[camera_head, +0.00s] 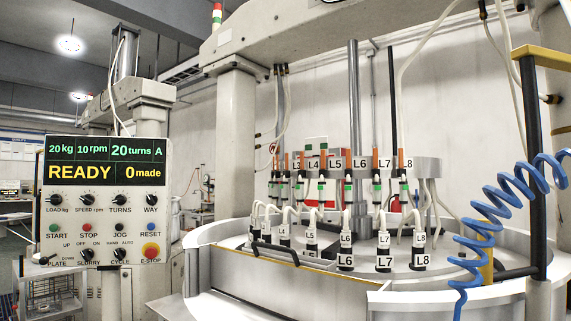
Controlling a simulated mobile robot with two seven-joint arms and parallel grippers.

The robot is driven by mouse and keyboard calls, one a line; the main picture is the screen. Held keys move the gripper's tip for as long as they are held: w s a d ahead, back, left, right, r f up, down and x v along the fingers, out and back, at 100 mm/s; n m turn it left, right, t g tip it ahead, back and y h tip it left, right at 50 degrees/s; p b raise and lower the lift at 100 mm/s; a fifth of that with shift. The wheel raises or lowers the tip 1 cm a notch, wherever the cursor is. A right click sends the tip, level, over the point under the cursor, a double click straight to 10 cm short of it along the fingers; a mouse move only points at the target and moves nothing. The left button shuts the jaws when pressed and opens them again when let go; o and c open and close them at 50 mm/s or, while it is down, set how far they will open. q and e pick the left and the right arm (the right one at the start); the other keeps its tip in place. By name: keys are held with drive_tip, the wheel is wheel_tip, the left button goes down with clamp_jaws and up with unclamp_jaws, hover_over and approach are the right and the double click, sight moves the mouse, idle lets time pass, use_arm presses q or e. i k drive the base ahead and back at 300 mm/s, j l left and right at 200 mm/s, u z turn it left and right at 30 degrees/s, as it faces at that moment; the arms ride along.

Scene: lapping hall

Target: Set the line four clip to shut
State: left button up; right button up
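The row of slurry lines hangs over the round machine, marked L3 to L8 on a back strip. The line four label L4 (313,163) is beside an orange-topped line. The line four clip (299,183) appears as a small green and dark fitting on that line, left of the line five clip (321,187). It is too small to tell whether it is open or shut. A lower L4 tag (283,231) is on a white fitting at the plate. Neither of my grippers is in view.
A control panel (105,200) at left reads READY, 0 made, with knobs and a red E-stop (151,252). The round tub's rim (205,238) and a black handle (288,255) are in front of the lines. A blue coiled hose (490,236) and dark post (530,165) stand at right.

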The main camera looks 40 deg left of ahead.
sight(302, 161)
drive_tip(key=j+u, duration=0.1)
drive_tip(key=j, duration=0.4)
drive_tip(key=i+j+u, duration=0.1)
drive_tip(key=j, duration=0.35)
drive_tip(key=j+u, duration=0.15)
drive_tip(key=j, duration=0.35)
drive_tip(key=i+j+u, duration=0.1)
drive_tip(key=j, duration=0.35)
